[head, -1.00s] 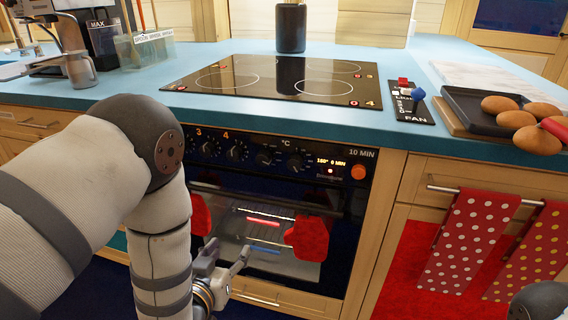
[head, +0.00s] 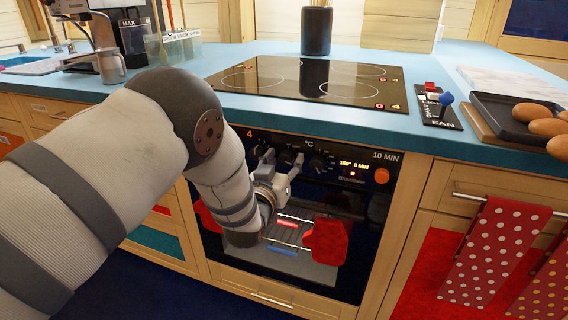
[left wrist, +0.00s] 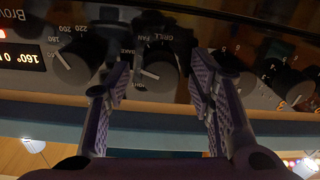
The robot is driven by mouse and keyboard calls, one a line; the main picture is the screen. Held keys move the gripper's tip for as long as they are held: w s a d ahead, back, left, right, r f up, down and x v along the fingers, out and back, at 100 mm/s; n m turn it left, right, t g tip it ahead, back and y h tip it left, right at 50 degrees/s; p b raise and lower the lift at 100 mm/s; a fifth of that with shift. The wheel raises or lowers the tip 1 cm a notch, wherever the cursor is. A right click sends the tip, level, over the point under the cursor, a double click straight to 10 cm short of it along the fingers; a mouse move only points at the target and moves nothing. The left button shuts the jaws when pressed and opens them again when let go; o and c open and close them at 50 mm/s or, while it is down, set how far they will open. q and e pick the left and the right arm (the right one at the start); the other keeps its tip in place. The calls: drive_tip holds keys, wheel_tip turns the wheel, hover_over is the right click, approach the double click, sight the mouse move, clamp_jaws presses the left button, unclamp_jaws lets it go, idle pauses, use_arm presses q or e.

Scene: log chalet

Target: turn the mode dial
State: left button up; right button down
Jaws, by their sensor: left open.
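The mode dial is a dark round knob on the oven's front panel. In the left wrist view, which is upside down, the mode dial (left wrist: 157,68) sits between my left fingers, with GRILL, FAN and LIGHT printed around it. My left gripper (left wrist: 160,80) is open, one finger on each side of the dial; I cannot tell whether either touches it. In the head view my left gripper (head: 282,159) is at the panel, partly hiding the dial. The temperature dial (head: 319,163) is just to the right. My right gripper is out of view.
The temperature dial (left wrist: 76,62) and burner knobs (left wrist: 292,88) flank the mode dial closely. The display (head: 353,166) reads 160° 0 MIN. Above are the hob (head: 300,78) and blue worktop edge (head: 330,117). A red mitt (head: 327,240) hangs below on the oven.

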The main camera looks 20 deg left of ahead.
use_arm(q)
drive_tip(key=c, duration=1.2)
drive_tip(key=shift+o, duration=0.2)
